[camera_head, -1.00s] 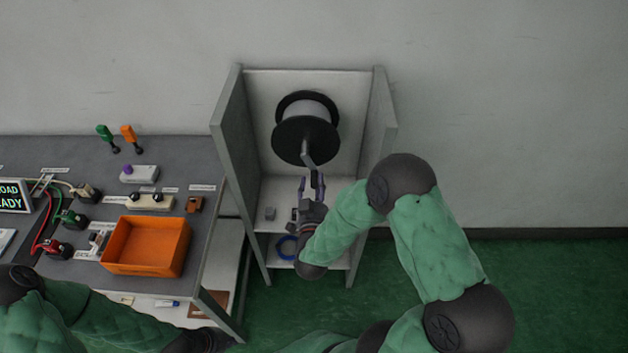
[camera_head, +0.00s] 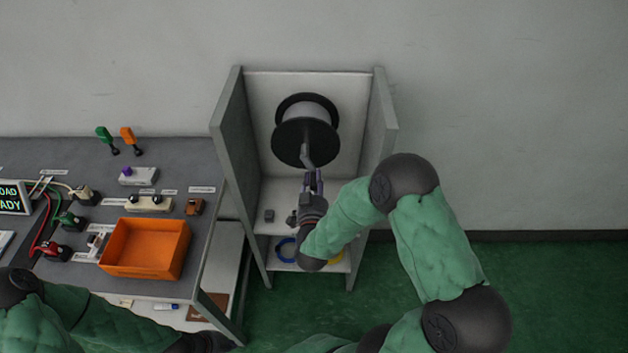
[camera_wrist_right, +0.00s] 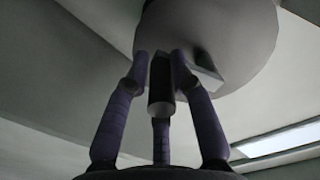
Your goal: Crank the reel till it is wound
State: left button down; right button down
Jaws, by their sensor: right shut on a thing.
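The reel (camera_head: 303,141) is a white drum between black flanges, mounted high in an open grey cabinet. Its grey crank arm (camera_head: 306,153) points down from the front flange. My right gripper (camera_head: 314,178) is at the crank's lower end. In the right wrist view the gripper (camera_wrist_right: 161,70) has its purple fingers closed around the dark crank handle (camera_wrist_right: 160,85), below the reel's flange (camera_wrist_right: 230,40). My left arm shows at the lower left of the head view, but its gripper's fingers are not visible.
The cabinet's side walls (camera_head: 229,115) stand close on both sides of the reel. A blue ring (camera_head: 286,248) lies on the lower shelf. A workbench on the left carries an orange bin (camera_head: 145,262), levers and cables. Bare floor lies to the right.

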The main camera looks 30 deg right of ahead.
jog(key=shift+w+a+f+m+b, duration=0.1)
jog(key=shift+w+a+m+b, duration=0.35)
jog(key=shift+m+b, duration=0.55)
jog(key=shift+w+a+f+m+b, duration=0.1)
jog(key=shift+w+a+m+b, duration=0.1)
jog(key=shift+a+m+b, duration=0.85)
jog(key=shift+w+a+f+m+b, duration=0.15)
jog(key=shift+w+m+b, duration=0.3)
jog(key=shift+m, duration=1)
jog(key=shift+a+r, duration=0.1)
jog(key=c, duration=1.1)
grip_release()
jog(key=shift+s, duration=0.1)
jog(key=v, duration=1.2)
